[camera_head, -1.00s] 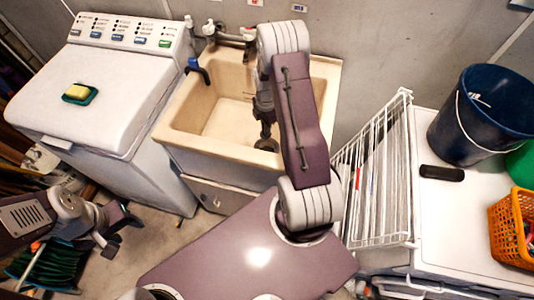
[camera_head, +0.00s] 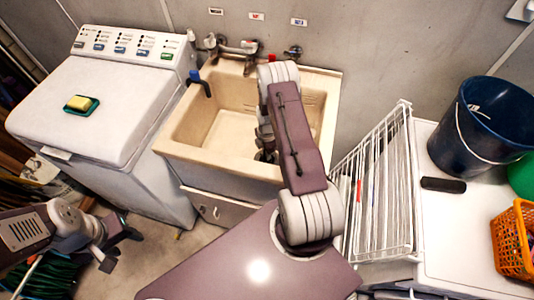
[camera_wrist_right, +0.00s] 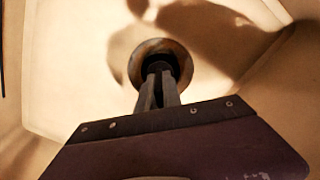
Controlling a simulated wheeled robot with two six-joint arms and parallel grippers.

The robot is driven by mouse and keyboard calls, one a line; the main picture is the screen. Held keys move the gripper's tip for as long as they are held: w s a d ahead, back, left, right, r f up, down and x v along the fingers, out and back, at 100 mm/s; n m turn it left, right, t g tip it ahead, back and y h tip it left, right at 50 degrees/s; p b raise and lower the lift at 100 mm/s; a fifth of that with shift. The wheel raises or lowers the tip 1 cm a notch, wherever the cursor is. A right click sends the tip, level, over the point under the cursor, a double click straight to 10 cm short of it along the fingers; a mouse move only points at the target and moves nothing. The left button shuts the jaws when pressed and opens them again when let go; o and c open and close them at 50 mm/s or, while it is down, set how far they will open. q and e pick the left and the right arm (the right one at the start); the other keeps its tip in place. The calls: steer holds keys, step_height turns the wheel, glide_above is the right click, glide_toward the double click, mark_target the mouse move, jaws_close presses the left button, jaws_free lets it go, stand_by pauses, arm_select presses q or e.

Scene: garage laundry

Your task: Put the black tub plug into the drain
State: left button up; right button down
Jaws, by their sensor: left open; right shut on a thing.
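The cream utility sink (camera_head: 172,143) stands in the middle of the head view, and my right arm reaches down into it. My right gripper (camera_head: 265,155) is low in the basin and partly hidden by my arm. In the right wrist view, my right gripper (camera_wrist_right: 158,85) is shut on the small black plug (camera_wrist_right: 158,64). The plug shows dark at the fingertips, inside the outline of the brownish drain ring (camera_wrist_right: 178,50). I cannot tell whether it is seated or just above the hole. My left gripper (camera_head: 120,245) is open and empty, left of the sink over the floor.
A white washing machine (camera_head: 95,125) with a yellow sponge on a green dish (camera_head: 82,104) stands left. Taps (camera_head: 235,47) rise behind the basin. A white wire rack (camera_head: 375,190), dark blue bucket (camera_head: 480,125) and orange basket (camera_head: 512,240) are at right.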

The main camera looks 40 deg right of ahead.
steer(key=shift+f+b, duration=0.35)
steer(key=shift+b, duration=0.05)
steer(key=c, duration=1.5)
jaws_free()
steer(key=shift+r, duration=0.1)
step_height(320, 180, up, 13)
steer(key=shift+f+p, duration=0.15)
steer(key=shift+p, duration=0.3)
